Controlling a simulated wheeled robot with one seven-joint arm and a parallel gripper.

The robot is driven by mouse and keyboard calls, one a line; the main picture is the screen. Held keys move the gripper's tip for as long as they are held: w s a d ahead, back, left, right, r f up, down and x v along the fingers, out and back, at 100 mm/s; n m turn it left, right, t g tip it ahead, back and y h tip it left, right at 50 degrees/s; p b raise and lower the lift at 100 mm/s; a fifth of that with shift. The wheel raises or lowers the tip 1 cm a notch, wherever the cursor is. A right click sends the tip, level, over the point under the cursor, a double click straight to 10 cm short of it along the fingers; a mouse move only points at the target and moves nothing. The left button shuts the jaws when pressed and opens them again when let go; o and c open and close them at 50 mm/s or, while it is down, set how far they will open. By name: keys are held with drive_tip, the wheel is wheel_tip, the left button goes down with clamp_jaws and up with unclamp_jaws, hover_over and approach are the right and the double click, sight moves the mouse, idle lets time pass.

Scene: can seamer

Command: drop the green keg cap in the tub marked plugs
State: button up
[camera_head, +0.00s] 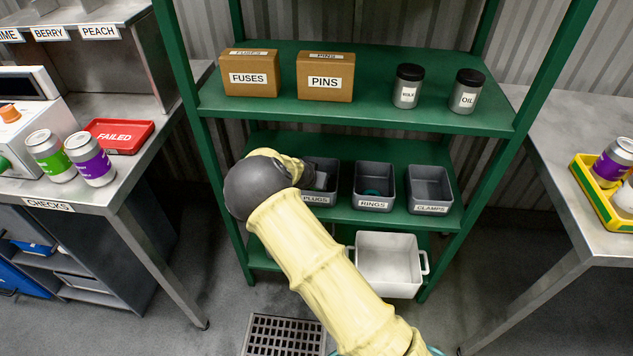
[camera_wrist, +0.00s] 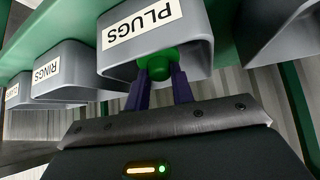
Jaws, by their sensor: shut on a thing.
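The green keg cap (camera_wrist: 156,63) is held between the dark fingers of my gripper (camera_wrist: 160,85). In the wrist view it overlaps the rim side of the grey tub marked PLUGS (camera_wrist: 190,45); I cannot tell how far inside the tub it is. In the head view the PLUGS tub (camera_head: 318,199) stands on the middle green shelf, at the left of a row of tubs. My gripper (camera_head: 316,178) reaches to its opening from the left. The arm hides part of the tub, and the cap cannot be made out there.
The RINGS tub (camera_head: 373,204), with something teal inside, and the CLAMPS tub (camera_head: 430,209) stand to the right. The upper shelf (camera_head: 380,112) bears the FUSES box (camera_head: 249,76), PINS box (camera_head: 325,80) and two jars. A white bin (camera_head: 388,267) sits below.

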drive_tip(key=shift+w+d+f, duration=0.1)
drive_tip(key=shift+w+f, duration=0.1)
drive_tip(key=shift+f, duration=0.3)
drive_tip(key=shift+w+r+g, duration=0.15)
drive_tip(key=shift+g, duration=0.35)
drive_tip(key=shift+w+d+g+y+p, duration=0.15)
drive_tip(key=shift+w+g+y+p, duration=0.35)
drive_tip(key=shift+g, duration=0.5)
drive_tip(key=shift+s+f, duration=0.1)
drive_tip(key=shift+f, duration=0.75)
drive_tip(key=shift+f+b, duration=0.25)
drive_tip(key=shift+b, duration=0.05)
drive_tip(key=shift+f, duration=0.35)
